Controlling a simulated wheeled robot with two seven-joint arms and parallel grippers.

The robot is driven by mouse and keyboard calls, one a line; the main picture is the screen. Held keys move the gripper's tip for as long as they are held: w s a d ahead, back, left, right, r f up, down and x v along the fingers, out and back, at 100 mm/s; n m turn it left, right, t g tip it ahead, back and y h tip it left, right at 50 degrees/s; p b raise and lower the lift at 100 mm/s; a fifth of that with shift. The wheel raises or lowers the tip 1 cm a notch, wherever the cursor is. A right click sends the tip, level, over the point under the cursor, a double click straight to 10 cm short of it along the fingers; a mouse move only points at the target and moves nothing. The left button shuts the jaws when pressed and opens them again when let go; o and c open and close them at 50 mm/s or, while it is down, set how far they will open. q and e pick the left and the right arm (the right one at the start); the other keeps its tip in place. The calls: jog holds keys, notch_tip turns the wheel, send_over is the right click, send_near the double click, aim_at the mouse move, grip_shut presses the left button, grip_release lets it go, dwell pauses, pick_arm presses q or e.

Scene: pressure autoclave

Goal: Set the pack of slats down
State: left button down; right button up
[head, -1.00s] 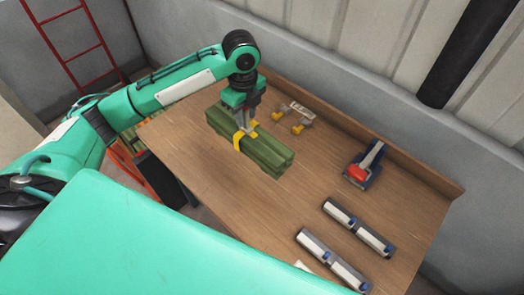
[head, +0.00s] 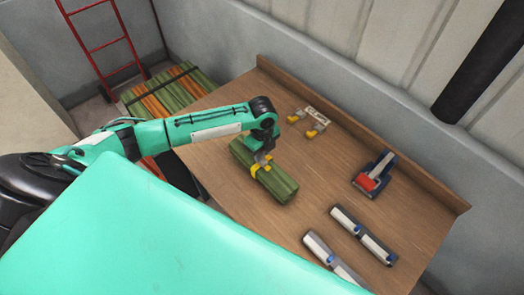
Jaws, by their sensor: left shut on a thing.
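The pack of slats (head: 277,186) is a bundle of green slats with a yellow band around its middle. It is over the left part of the wooden table (head: 330,180), long side slanting from upper left to lower right. My left gripper (head: 261,165) is above the pack and shut on it at the yellow band. The pack looks very close to the table top; I cannot tell whether it touches. My right gripper is not in view.
Yellow-ended parts with a pale label plate (head: 315,115) lie behind the pack. A red and dark blue tool (head: 374,176) and grey-white cylinders in dark holders (head: 363,234) are to the right. Green and orange slats (head: 165,100) are stacked beyond the table's left edge.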

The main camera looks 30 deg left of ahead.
pick_arm(q)
jog(key=shift+f, duration=0.35)
jog(key=c, duration=1.1)
grip_release()
jog(key=shift+f, duration=0.15)
jog(key=shift+o, duration=0.2)
